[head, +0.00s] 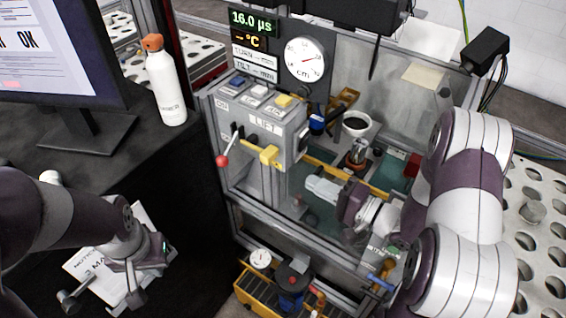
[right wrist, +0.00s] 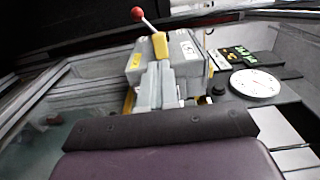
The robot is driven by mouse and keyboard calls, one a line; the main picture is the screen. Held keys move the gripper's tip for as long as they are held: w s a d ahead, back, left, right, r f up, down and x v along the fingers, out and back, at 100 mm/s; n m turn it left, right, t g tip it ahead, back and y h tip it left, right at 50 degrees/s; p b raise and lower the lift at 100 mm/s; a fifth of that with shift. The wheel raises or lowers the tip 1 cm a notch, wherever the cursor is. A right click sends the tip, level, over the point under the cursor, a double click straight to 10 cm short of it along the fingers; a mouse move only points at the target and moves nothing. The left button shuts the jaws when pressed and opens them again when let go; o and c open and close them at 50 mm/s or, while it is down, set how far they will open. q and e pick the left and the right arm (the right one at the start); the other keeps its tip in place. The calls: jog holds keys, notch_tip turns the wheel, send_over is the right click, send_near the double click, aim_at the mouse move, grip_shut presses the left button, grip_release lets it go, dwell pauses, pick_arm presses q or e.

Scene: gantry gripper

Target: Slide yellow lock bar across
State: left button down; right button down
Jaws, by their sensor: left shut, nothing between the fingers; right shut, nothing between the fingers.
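The yellow lock bar (head: 268,155) is on the front of the grey control box (head: 257,112), just right of the lever with a red ball (head: 222,160). In the right wrist view the yellow bar (right wrist: 160,45) stands just beyond the fingertips, beside the red-ball lever (right wrist: 137,14). My right gripper (head: 312,187) is shut and empty, to the right of and below the bar, pointing at it. In the right wrist view its grey fingers (right wrist: 158,72) line up with the bar; contact cannot be told. My left gripper (head: 128,290) is shut and empty at the lower left, over a paper notice.
A white bottle (head: 165,80) and a monitor (head: 60,60) stand on the dark desk at left. A dial gauge (head: 305,60) is behind the box. Metal frame rails surround the box, and a yellow crate (head: 255,298) with parts sits below.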

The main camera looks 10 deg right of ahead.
aim_at(270, 160)
jog(key=p+x, duration=0.2)
jog(key=x, duration=0.7)
jog(key=shift+w, duration=0.15)
jog(key=shift+w+a+f, duration=0.15)
jog(key=shift+w, duration=0.15)
jog(key=shift+w+a, duration=0.1)
jog(key=shift+a, duration=0.15)
jog(key=x, duration=0.4)
jog(key=shift+d, duration=0.1)
